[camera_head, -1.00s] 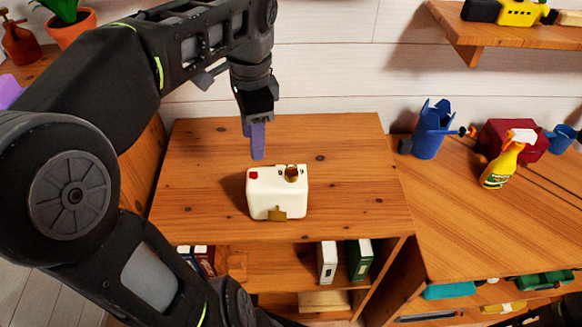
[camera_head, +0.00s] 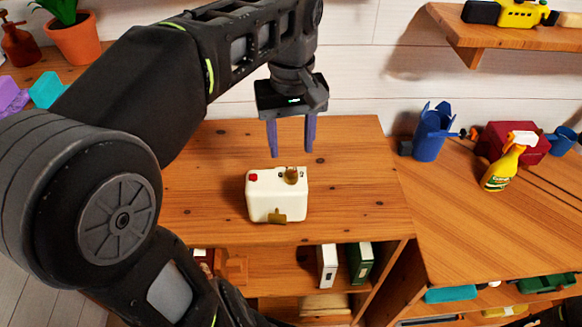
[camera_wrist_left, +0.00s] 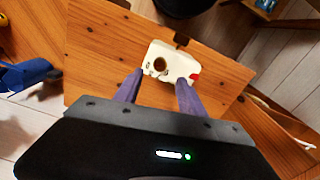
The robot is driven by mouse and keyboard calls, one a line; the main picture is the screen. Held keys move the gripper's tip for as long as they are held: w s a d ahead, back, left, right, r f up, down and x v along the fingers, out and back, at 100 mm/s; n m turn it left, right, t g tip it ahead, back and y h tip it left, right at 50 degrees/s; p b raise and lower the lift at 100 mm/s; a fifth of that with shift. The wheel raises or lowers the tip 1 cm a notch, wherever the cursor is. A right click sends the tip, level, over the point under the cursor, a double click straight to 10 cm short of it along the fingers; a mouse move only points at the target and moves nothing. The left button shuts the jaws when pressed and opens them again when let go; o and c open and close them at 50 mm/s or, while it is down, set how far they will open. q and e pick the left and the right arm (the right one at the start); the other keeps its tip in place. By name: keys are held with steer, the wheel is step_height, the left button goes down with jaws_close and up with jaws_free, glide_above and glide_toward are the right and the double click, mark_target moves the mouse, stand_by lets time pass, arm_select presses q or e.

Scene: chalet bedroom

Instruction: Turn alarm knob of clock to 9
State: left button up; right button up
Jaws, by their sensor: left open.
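The clock (camera_head: 277,199) is a small cream-white box standing on the wooden cabinet top. A red button and a brown-gold knob (camera_head: 291,175) sit on its upper face, and a brown-gold piece shows low on its front. My left gripper (camera_head: 291,153) is open and empty, fingers pointing down, above and slightly behind the clock. In the left wrist view the clock (camera_wrist_left: 172,63) lies beyond and between the fingertips (camera_wrist_left: 160,78), apart from them. The knob (camera_wrist_left: 159,65) shows there as a dark round shape. Markings around the knob are too small to read. My right gripper is not seen.
The cabinet top (camera_head: 352,190) is otherwise clear around the clock. To the right, a lower wooden surface holds a blue pot (camera_head: 431,133), a yellow spray bottle (camera_head: 503,165) and a red box (camera_head: 512,140). A wall shelf (camera_head: 480,36) hangs at the upper right.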

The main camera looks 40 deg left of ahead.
mark_target(291, 173)
arm_select(q)
step_height(291, 173, down, 3)
steer(key=shift+r+b, duration=0.15)
steer(key=shift+b, duration=1.1)
steer(key=shift+f+p, duration=0.3)
steer(key=shift+f, duration=2.2)
steer(key=shift+c, duration=0.2)
jaws_close()
